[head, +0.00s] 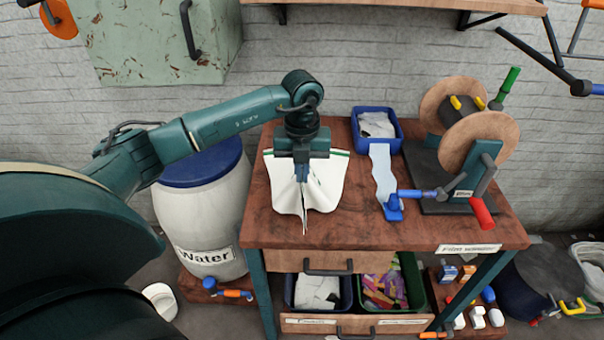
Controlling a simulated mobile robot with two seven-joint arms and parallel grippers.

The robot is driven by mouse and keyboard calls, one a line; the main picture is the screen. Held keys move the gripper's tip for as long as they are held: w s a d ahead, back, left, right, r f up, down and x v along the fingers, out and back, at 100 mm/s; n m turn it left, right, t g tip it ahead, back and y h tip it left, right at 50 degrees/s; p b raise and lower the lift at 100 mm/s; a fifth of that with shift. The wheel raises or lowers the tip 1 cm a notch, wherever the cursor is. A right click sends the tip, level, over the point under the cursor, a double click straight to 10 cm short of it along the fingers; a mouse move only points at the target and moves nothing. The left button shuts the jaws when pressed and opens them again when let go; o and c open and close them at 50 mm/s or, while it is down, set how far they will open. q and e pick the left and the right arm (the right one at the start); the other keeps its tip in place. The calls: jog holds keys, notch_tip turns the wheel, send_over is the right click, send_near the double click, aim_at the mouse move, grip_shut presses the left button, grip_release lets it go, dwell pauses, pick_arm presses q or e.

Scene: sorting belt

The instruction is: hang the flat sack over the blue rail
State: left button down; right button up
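The flat sack (325,182) is white cloth with a green stripe near its upper edge. It is in the middle of the head view, over the left part of the wooden bench. My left gripper (302,174) points down, its fingers closed on the sack's middle. The cloth is gathered there and falls in folds on both sides; whether its lower edge touches the bench I cannot tell. A blue bar end (597,89) shows at the right edge of the view, joined to a dark rod; it may be the blue rail, mostly out of view. My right gripper is not in view.
On the bench (350,226) stand a blue bin (377,128) with white cloth and a winder (480,140) with wooden discs and a red handle. A water barrel (205,215) stands left. Filled bins sit below. A shelf (420,5) crosses the top.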

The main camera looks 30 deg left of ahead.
pick_arm(q)
jog(key=s+d+r, duration=0.2)
jog(key=s+r, duration=0.1)
jog(key=r, duration=0.7)
jog(key=s+d+r, duration=0.2)
jog(key=s+r, duration=0.1)
jog(key=r, duration=0.7)
jog(key=s+d+r, duration=0.2)
jog(key=s+r, duration=0.1)
jog(key=r, duration=0.7)
jog(key=shift+s+r, duration=0.3)
jog(key=shift+s, duration=0.1)
dwell(0.5)
